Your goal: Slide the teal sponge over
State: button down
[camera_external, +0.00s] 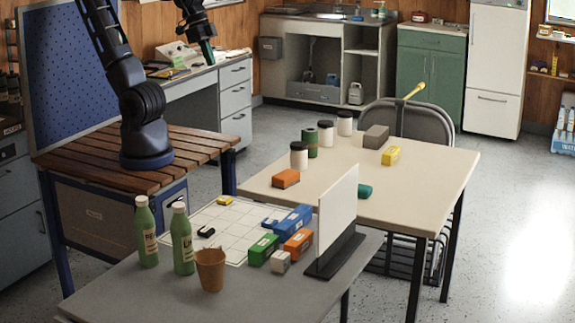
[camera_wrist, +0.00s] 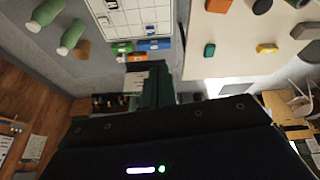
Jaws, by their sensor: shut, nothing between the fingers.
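The teal sponge (camera_external: 364,191) lies on the cream table (camera_external: 425,192), behind the upright white panel (camera_external: 338,208), which hides part of it. It shows whole in the wrist view (camera_wrist: 210,50), near the table edge. My gripper (camera_external: 208,52) is raised at the top left, far from the sponge and well above the tables. Its dark green fingers (camera_wrist: 158,85) are together, with nothing between them.
On the cream table stand an orange block (camera_external: 286,178), a yellow block (camera_external: 390,155), a grey block (camera_external: 376,136) and several jars. The grey table (camera_external: 130,300) holds green bottles (camera_external: 182,238), a brown cup (camera_external: 210,268) and coloured blocks. The cream table's right front is clear.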

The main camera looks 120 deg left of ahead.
jog(key=w+a+f+n+g, duration=0.1)
jog(key=w+a+f+n, duration=0.2)
jog(key=w, duration=0.5)
jog(key=w+a+f+n, duration=0.2)
jog(key=w+f+n, duration=0.1)
jog(key=w, duration=0.5)
jog(key=w+a+f+n+g, duration=0.1)
jog(key=w+a+f+n, duration=0.2)
jog(key=w, duration=0.6)
jog(key=w+a+f+n+g, duration=0.1)
jog(key=w+a+f+n, duration=0.35)
jog(key=w+f, duration=0.6)
jog(key=w+a+f+n, duration=0.1)
jog(key=a+f, duration=0.1)
jog(key=f, duration=0.6)
jog(key=w+a+f+n, duration=0.1)
jog(key=a+f, duration=0.1)
jog(key=f, duration=0.7)
jog(key=w+a+f+n+g, duration=0.1)
jog(key=w+a+f, duration=0.1)
jog(key=f, duration=0.6)
jog(key=shift+a+f, duration=0.15)
jog(key=shift+a, duration=0.05)
jog(key=shift+w+a, duration=0.1)
jog(key=shift+a, duration=1.9)
jog(key=shift+a, duration=0.1)
